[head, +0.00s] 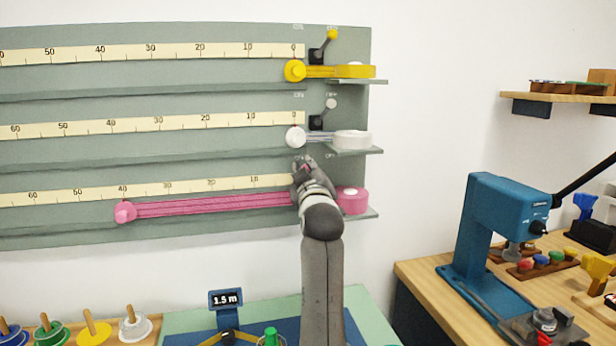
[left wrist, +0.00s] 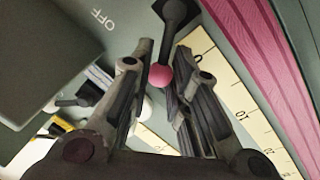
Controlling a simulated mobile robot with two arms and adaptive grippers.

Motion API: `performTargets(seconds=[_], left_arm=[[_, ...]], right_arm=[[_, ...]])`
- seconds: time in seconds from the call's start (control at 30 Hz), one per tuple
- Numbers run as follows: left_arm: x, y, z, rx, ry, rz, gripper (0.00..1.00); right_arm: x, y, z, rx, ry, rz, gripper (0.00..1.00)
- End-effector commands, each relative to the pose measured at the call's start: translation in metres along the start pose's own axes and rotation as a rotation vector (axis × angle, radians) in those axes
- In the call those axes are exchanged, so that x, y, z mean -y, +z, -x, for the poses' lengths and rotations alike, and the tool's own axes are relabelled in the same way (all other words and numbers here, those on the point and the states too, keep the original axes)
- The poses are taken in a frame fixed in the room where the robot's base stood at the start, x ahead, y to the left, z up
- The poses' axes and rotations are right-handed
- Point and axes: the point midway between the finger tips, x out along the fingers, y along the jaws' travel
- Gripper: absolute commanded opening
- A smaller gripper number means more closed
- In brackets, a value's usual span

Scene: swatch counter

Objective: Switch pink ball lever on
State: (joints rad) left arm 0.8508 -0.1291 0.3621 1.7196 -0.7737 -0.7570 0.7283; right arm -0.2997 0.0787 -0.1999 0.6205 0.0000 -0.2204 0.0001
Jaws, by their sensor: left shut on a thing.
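The pink ball lever has a pink ball (left wrist: 159,76) on a dark stem (left wrist: 176,14) in the left wrist view. My left gripper's two fingers (left wrist: 158,85) are on either side of the ball and shut on it. In the head view my left gripper (head: 303,164) is at the right end of the lowest rail and hides most of this lever. An "OFF" label shows on the board left of the lever in the wrist view. My right gripper is in neither view.
A pink ribbon (head: 210,206) runs from a pink roll (head: 352,200) along the lowest scale. Above are a yellow ball lever (head: 332,35) and a white ball lever (head: 330,103). A blue press (head: 500,225) stands on the wooden counter at right.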

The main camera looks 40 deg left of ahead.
Motion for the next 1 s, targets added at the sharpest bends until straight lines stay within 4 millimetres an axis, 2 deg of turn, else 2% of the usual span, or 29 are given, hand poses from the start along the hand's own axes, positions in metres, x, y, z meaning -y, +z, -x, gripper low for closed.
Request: performTargets(seconds=[0.43, 0.47, 0.6, 1.0], left_arm=[[0.0016, 0.0024, 0.0, 0.003, -0.003, 0.009, 0.0], [0.0017, 0.0024, 0.0, 0.003, -0.003, 0.009, 0.21], [0.0015, 0.0021, 0.0, 0.003, -0.003, 0.009, 0.39], [0.0008, 0.0004, 0.0, -0.001, -0.001, 0.008, 0.41]], right_arm=[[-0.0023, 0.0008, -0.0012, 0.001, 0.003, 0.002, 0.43], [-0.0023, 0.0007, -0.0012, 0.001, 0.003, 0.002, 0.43], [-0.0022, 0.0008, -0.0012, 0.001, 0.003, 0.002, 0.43], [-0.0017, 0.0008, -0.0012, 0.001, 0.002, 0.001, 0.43]])
